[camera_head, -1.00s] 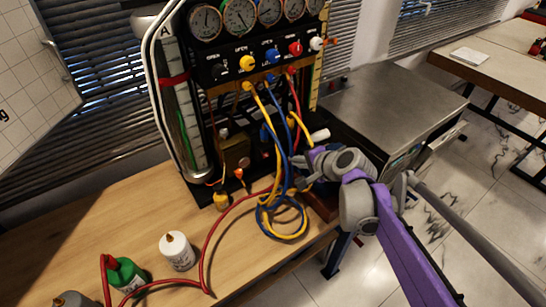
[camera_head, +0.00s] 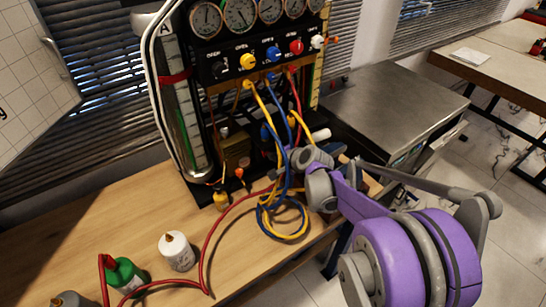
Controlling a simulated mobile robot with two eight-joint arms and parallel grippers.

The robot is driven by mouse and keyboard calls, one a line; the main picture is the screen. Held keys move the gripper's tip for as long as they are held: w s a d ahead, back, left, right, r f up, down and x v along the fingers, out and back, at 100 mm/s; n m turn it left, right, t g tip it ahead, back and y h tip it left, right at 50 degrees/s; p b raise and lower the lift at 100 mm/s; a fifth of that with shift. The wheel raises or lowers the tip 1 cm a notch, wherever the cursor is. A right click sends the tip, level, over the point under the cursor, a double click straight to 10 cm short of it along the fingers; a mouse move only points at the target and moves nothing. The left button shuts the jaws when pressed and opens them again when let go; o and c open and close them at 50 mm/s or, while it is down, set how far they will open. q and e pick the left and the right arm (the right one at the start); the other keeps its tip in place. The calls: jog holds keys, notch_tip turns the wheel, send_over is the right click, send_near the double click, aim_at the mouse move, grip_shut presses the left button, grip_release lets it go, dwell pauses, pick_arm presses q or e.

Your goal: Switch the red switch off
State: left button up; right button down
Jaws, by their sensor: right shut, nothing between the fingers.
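The gauge rig (camera_head: 225,75) stands on the wooden table, with a red knob (camera_head: 296,48) in its row of coloured knobs. A small orange-red part (camera_head: 239,173) shows low at the rig's base, near a brass-coloured box (camera_head: 236,150). I cannot clearly make out a red switch or its position. My right gripper (camera_head: 283,168) is shut and empty low in front of the rig, to the right of the box. The yellow and blue hoses partly hide its fingers. I cannot tell whether it touches anything. My left gripper is not in view.
Looped yellow and blue hoses (camera_head: 285,236) hang at the table's front edge. A red hose (camera_head: 207,250) crosses the wooden table (camera_head: 130,215). A white bottle (camera_head: 177,251) and a green bottle (camera_head: 126,274) stand at the front left. A metal cabinet (camera_head: 385,95) stands at the right.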

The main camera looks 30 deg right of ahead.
jog(key=shift+w+f, duration=0.1)
jog(key=shift+w, duration=0.05)
jog(key=shift+f, duration=0.2)
dwell(0.3)
jog(key=shift+w, duration=0.15)
jog(key=shift+w+d+r+p, duration=0.15)
jog(key=shift+r+p, duration=0.15)
jog(key=shift+r, duration=0.5)
